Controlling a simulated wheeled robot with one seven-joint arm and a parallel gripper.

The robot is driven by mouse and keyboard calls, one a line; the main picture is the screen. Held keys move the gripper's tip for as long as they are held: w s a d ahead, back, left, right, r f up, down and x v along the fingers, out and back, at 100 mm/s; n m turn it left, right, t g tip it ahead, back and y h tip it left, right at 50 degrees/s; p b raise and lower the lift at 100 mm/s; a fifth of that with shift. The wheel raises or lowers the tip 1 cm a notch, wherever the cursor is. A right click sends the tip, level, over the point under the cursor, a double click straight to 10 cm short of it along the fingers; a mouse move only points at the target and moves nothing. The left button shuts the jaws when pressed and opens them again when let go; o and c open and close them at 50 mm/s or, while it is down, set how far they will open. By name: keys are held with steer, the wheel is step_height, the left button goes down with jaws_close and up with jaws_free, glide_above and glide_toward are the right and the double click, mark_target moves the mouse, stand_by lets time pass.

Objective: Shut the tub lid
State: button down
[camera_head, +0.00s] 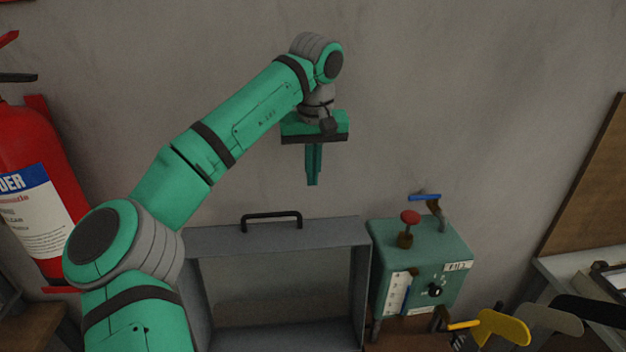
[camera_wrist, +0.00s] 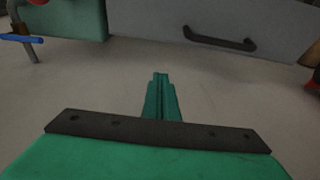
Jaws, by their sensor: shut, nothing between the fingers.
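The grey tub lid (camera_head: 362,285) appears to stand raised near the wall in the head view, with its hollow side facing me. A black handle (camera_head: 272,216) is on its top edge. The grey lid (camera_wrist: 190,22) and its black handle (camera_wrist: 222,42) also show at the top of the wrist view. The tub body below is not clearly visible. My gripper (camera_head: 313,183) is shut and empty, pointing down above and a little right of the handle, apart from the lid. Its closed fingers (camera_wrist: 160,80) show in the wrist view.
A green control box (camera_head: 420,268) with a red knob (camera_head: 410,217) and a blue-handled valve (camera_head: 425,197) stands right beside the lid. A red fire extinguisher (camera_head: 30,160) hangs at left. Yellow and dark paddle shapes (camera_head: 502,328) are at lower right. The wall above is clear.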

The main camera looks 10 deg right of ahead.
step_height(320, 180, down, 8)
steer(key=s, duration=0.2)
steer(key=shift+s, duration=0.2)
stand_by(0.4)
steer(key=shift+d+r, duration=0.1)
